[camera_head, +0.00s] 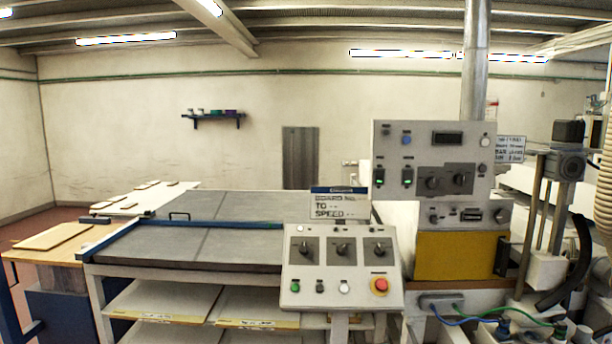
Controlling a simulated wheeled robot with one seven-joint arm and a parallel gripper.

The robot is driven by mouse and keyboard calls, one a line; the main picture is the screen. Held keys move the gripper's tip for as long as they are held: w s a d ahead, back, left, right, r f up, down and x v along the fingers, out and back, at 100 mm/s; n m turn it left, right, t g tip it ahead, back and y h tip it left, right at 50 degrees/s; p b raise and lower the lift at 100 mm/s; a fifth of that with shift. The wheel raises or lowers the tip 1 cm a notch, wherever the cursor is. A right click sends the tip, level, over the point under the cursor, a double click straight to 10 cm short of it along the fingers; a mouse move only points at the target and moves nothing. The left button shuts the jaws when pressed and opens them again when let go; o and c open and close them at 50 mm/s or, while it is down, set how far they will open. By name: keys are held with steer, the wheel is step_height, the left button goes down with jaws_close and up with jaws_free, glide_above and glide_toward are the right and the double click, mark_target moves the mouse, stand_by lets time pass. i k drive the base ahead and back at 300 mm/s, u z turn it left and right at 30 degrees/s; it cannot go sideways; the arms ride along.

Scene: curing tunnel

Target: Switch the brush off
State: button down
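A tilted grey control panel (341,266) stands in front, right of the middle. It has three black rotary knobs: left (303,249), middle (342,248) and right (378,248). Labels are too small to read, so I cannot tell which control is the brush's. My gripper is not visible.
A flat grey conveyor bed (170,240) with a blue bar (120,238) lies at left. A sign (340,205) stands above the panel. A yellow-fronted unit (455,256), cables (470,318), a motor on a post (566,165) and a hose (605,180) crowd the right.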

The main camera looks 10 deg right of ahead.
mark_target(380, 175)
steer(key=u, duration=0.05)
steer(key=i, duration=1.2)
steer(key=z, duration=0.7)
